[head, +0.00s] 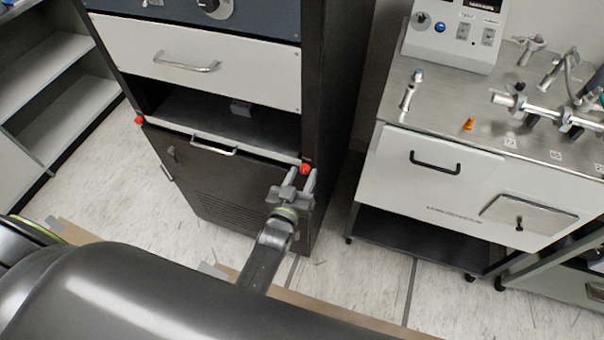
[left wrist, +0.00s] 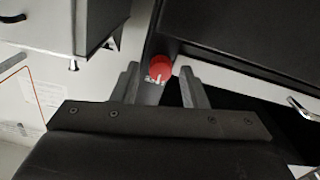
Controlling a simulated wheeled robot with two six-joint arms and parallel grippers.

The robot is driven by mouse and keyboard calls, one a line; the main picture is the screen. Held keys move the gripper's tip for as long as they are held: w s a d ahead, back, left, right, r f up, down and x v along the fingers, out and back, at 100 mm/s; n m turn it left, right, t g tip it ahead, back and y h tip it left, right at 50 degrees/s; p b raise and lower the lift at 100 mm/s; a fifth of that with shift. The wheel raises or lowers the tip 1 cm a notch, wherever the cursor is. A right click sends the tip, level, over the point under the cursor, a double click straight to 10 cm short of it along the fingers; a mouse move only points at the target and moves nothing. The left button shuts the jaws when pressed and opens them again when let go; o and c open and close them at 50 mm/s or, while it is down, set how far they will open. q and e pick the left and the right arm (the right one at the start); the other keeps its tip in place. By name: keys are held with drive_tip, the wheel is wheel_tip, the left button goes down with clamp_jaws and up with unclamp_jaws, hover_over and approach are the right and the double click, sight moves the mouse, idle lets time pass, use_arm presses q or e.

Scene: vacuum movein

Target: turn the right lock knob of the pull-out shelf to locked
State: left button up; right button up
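The right lock knob (head: 305,168) is small and red, at the right front corner of the pull-out shelf (head: 265,152). It also shows in the left wrist view (left wrist: 161,68), just beyond and between my fingertips, with white marks beside it. My left gripper (head: 301,178) is open in front of the knob, its two fingers apart. I cannot tell whether a finger touches the knob. The left lock knob (head: 139,119), also red, is at the shelf's other front corner. The shelf's handle (head: 214,146) is between them. My right gripper is not in view.
A white drawer (head: 200,62) is above the shelf and a dark vented door (head: 215,190) below it. A steel-topped cart (head: 440,150) with valves stands to the right, across a gap. An open shelf unit (head: 55,90) stands at the left. The floor in front shows clear.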

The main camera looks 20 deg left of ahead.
use_arm(q)
drive_tip(key=shift+c, duration=1.1)
drive_tip(key=shift+w, duration=0.1)
clamp_jaws()
